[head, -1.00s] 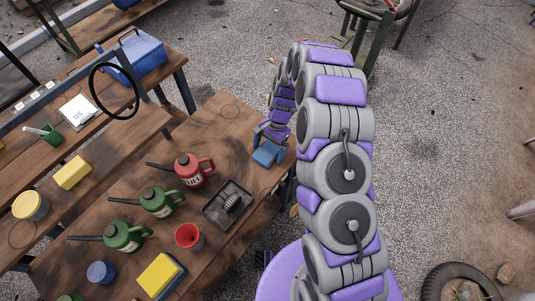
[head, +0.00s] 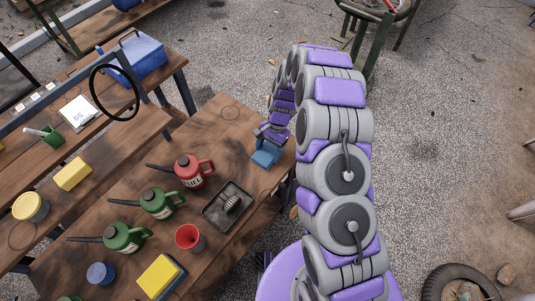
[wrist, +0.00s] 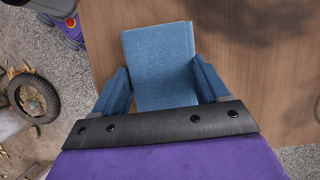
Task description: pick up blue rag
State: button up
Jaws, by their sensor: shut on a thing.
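The blue rag (head: 265,158) is a folded, pale blue cloth at the right edge of the wooden bench in the head view. In the wrist view the rag (wrist: 158,58) lies straight ahead, between my gripper's two blue fingers. My gripper (wrist: 161,84) is shut on the rag, with one finger at each side of it. In the head view my gripper (head: 270,147) reaches down from above onto the rag, and its fingers partly blend with the cloth. I cannot tell whether the rag is touching the bench.
A dark tray (head: 222,211) with a coil in it, a red oil can (head: 189,172) and a red cup (head: 189,238) stand left of the rag. Green cans (head: 159,202) stand further left. The bench (head: 228,128) is bare behind the rag. Its edge is close on the right.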

aim_at(265, 156)
jog(key=shift+c, duration=0.7)
jog(key=shift+r, duration=0.1)
jog(key=shift+r, duration=0.35)
notch_tip(265, 156, up, 3)
jog(key=shift+s+r+p, duration=0.1)
jog(key=shift+p, duration=0.55)
jog(key=s+d+r+p, duration=0.1)
jog(key=s+d, duration=0.3)
jog(key=s, duration=1.1)
jog(key=shift+d+p, duration=0.2)
jog(key=shift+p, duration=0.35)
jog(key=shift+s, duration=0.1)
jog(key=o, duration=0.5)
jog(key=c, duration=0.4)
